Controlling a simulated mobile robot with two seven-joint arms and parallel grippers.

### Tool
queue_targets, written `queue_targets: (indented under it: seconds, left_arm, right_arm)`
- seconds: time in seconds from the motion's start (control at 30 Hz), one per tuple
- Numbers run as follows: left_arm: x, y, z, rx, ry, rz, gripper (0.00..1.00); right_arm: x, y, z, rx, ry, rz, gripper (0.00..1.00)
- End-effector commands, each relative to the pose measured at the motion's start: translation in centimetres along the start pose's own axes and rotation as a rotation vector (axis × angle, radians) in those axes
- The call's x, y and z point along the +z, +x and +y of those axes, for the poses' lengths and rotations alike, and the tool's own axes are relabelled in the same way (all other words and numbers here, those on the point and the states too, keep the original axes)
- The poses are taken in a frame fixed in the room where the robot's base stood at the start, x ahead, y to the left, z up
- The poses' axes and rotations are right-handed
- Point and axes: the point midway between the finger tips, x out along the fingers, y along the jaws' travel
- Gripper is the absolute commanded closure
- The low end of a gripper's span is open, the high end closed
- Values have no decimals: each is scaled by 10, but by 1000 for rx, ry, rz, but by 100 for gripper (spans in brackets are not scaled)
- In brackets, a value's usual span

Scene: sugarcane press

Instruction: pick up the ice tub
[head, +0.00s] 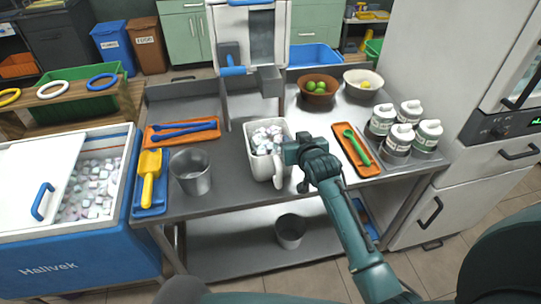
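The ice tub (258,166) is a white container filled with ice cubes. It stands upright on the steel table in the middle of the head view, below the press. My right gripper (290,153) is at the tub's right side, close against its rim. The hand hides part of that side, and a white handle-like piece (303,184) shows just below it. The fingers are too hidden to tell whether they are open or closed on the tub. My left gripper is not in view.
A steel cup (191,172) stands left of the tub. An orange tray (356,153) with a green spoon lies to the right, beside several lidded jars (398,134). The press (250,50) rises behind. A blue ice chest (70,255) stands at the left.

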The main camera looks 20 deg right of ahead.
Motion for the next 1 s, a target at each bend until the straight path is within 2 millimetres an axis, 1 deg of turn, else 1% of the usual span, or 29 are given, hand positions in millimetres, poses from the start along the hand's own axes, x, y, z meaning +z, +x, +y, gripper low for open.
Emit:
queue_targets:
  seconds: [0.2,0.23,0.5,0.6,1.0]
  left_arm:
    - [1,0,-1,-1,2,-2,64]
    - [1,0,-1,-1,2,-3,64]
    - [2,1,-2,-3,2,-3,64]
    - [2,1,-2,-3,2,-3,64]
    - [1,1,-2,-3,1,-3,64]
  right_arm:
    - [0,1,0,1,-1,-1,70]
    - [0,1,0,1,-1,-1,72]
    - [0,1,0,1,-1,-1,94]
    - [0,1,0,1,-1,-1,100]
    - [0,1,0,1,-2,-1,100]
